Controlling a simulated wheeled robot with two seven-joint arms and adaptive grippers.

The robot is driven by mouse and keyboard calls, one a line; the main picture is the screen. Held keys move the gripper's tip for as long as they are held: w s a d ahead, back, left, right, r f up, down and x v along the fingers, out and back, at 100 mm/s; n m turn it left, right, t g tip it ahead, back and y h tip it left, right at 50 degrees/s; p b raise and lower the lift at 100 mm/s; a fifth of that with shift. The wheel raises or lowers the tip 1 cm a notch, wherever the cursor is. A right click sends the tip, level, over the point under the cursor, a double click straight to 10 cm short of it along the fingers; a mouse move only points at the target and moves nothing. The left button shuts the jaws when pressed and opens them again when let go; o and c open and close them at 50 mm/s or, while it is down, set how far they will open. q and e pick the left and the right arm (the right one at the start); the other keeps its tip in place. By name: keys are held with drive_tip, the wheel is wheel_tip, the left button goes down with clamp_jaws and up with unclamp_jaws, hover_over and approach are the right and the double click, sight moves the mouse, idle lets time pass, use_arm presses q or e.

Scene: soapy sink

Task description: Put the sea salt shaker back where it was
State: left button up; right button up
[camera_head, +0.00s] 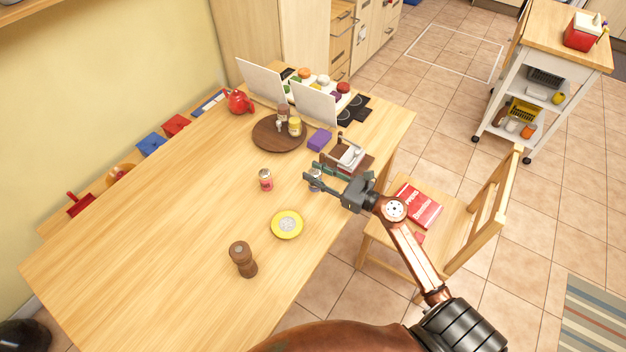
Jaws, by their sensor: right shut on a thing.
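My right gripper (311,172) reaches in from the lower right over the table's right side. It is shut on a small pale shaker with a grey top, which I take to be the sea salt shaker (315,184). The fingers hide part of it. I cannot tell whether its base touches the table. A similar shaker with a red-pink label (265,180) stands upright on the table to the left of the gripper. A round dark wooden tray (264,140) farther back holds several bottles. My left gripper is not in view.
A purple block (320,139) and a brown caddy (361,168) lie behind the gripper. A red teapot (240,103) is at the back. The table's left half (150,240) is clear.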

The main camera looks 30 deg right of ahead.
drive_tip(key=w+f, duration=0.1)
drive_tip(key=w+d+f, duration=0.1)
drive_tip(key=shift+f+b, duration=0.3)
drive_tip(key=shift+b, duration=0.05)
drive_tip(key=f, duration=0.1)
drive_tip(key=f+b, duration=0.1)
drive_tip(key=f, duration=0.1)
drive_tip(key=shift+w+f, duration=0.25)
drive_tip(key=shift+f, duration=0.1)
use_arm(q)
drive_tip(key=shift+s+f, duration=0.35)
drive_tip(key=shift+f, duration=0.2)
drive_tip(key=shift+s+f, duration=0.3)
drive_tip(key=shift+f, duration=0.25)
use_arm(e)
drive_tip(key=shift+r, duration=0.1)
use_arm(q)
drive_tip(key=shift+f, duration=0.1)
use_arm(e)
drive_tip(key=o, duration=0.9)
drive_tip(key=shift+f, duration=0.2)
drive_tip(key=shift+c, duration=0.2)
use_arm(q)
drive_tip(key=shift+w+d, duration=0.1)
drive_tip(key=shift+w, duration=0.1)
use_arm(e)
drive_tip(key=o, duration=0.4)
drive_tip(key=shift+r, duration=0.1)
